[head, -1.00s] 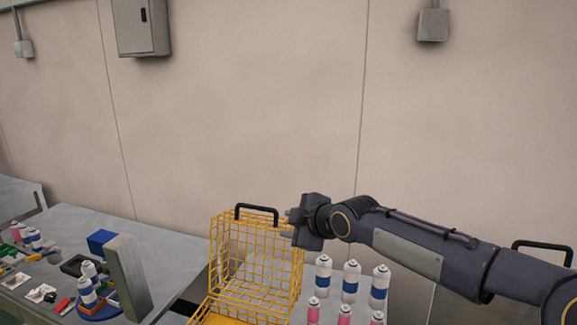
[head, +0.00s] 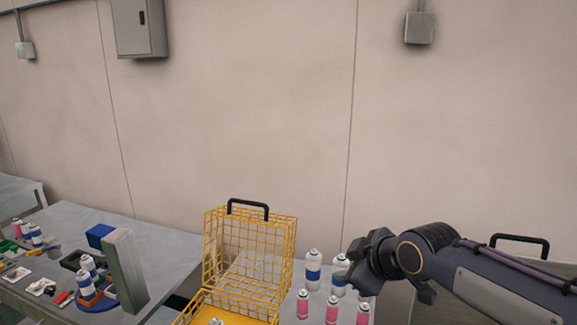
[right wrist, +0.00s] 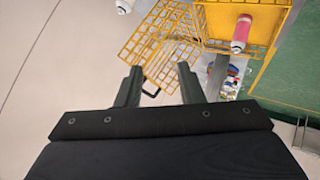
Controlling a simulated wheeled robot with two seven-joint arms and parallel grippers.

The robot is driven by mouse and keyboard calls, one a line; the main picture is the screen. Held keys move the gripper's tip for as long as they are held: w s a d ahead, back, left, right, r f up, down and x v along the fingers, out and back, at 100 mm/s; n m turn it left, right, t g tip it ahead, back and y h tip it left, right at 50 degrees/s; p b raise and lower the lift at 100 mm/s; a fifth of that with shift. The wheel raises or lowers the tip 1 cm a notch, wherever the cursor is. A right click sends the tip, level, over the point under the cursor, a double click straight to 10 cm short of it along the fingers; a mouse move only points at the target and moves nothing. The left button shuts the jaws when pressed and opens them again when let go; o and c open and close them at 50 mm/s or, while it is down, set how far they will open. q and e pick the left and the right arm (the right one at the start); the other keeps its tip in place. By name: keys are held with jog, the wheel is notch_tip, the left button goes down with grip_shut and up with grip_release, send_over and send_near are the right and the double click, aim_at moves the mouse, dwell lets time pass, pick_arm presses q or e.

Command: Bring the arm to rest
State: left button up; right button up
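My right gripper (head: 352,272) is at the right of the head view, above the cans beside the basket. Its two fingers also show in the right wrist view (right wrist: 158,82), spread apart with nothing between them. The yellow wire basket (head: 250,250) stands on the table with its lid raised. It also shows in the right wrist view (right wrist: 212,28), with a pink-and-white can (right wrist: 241,34) in it. The top of a can (head: 216,321) shows in the basket at the bottom edge of the head view. My left gripper is not in view.
Several blue-banded cans (head: 313,270) and pink cans (head: 331,309) stand right of the basket; my right arm hides some. A grey upright block (head: 125,270) and a blue holder with cans (head: 92,300) stand on the left table.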

jog(key=s+d+f+m+g, duration=0.1)
jog(key=s+d+f+m, duration=0.2)
jog(key=s, duration=0.6)
jog(key=s+d+f+m+g, duration=0.1)
jog(key=s+d+f+m, duration=0.1)
jog(key=s+f+m, duration=0.3)
jog(key=s+d+f+m+g, duration=0.1)
jog(key=s+d+f+m, duration=0.2)
jog(key=s, duration=1)
jog(key=f+m, duration=0.1)
jog(key=m, duration=0.2)
jog(key=shift+d+h, duration=0.3)
jog(key=shift+d, duration=0.05)
